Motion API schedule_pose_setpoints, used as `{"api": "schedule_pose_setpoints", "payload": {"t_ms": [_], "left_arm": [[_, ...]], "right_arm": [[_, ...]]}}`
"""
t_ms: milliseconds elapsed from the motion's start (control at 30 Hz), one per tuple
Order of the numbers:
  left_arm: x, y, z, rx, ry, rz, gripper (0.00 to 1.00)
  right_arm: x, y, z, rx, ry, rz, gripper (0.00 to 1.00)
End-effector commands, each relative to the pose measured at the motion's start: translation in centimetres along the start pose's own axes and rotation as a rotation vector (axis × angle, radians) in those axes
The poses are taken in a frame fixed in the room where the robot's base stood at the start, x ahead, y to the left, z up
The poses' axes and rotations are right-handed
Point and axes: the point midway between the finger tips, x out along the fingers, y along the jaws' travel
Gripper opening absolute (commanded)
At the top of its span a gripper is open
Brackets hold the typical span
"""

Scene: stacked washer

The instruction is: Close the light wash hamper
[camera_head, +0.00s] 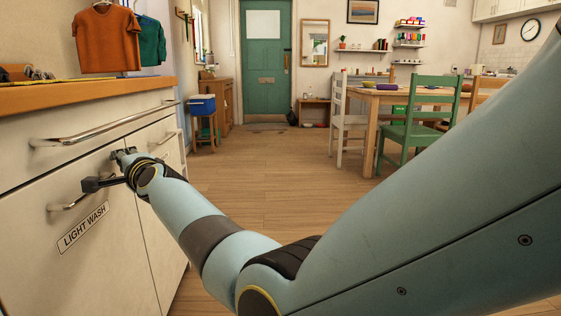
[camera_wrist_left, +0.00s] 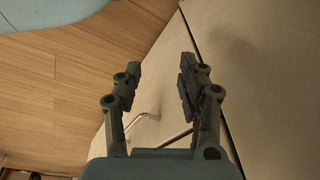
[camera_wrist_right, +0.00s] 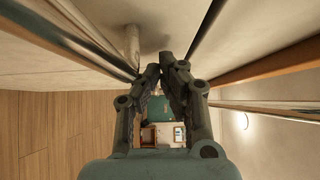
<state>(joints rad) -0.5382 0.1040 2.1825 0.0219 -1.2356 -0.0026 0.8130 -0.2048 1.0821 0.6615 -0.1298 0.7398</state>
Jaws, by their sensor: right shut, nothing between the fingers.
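The light wash hamper is a cream front panel (camera_head: 95,255) with a "LIGHT WASH" label (camera_head: 83,229) at the left of the head view. Its metal bar handle (camera_head: 62,206) is partly hidden by my right gripper. The panel looks about flush with the neighbouring front; any small gap cannot be told. My right gripper (camera_head: 123,152) is shut and empty near the panel's upper part, beside the handle. In the right wrist view, its tips (camera_wrist_right: 167,62) meet between two metal bars. My left gripper (camera_wrist_left: 160,72) is open and empty, facing cream cabinet fronts.
A drawer handle (camera_head: 105,128) runs above the hamper, under the wooden counter (camera_head: 85,95). A blue cooler (camera_head: 202,105) sits on a stool beyond the cabinet. A table (camera_head: 400,93) with chairs stands at the back right. The middle floor (camera_head: 270,185) is clear.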

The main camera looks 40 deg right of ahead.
Motion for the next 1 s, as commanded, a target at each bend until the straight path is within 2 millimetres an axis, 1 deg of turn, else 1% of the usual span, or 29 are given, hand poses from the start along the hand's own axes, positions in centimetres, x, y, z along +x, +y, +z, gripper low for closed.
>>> {"api": "schedule_pose_setpoints", "payload": {"t_ms": [200,500,600,767,867,1000], "left_arm": [[-0.3,0.1,-0.1,0.001,0.006,0.002,0.40],[-0.3,0.1,-0.2,0.001,0.007,0.001,0.40],[-0.2,0.0,-0.6,0.000,0.011,-0.001,0.40],[-0.2,0.0,-0.5,0.000,0.010,0.000,0.40],[-0.2,0.0,-0.4,0.000,0.009,0.000,0.40],[-0.2,0.0,-0.4,0.000,0.009,0.000,0.40]], "right_arm": [[0.6,0.0,0.6,0.001,0.000,0.000,0.00],[0.6,0.1,0.7,0.002,-0.002,0.002,0.00],[0.6,0.1,0.8,0.002,-0.003,0.003,0.00],[0.6,0.2,0.8,0.003,-0.004,0.004,0.00],[0.2,0.2,0.9,0.003,-0.005,0.004,0.00],[-1.3,0.2,0.8,0.003,-0.003,0.002,0.00]]}}
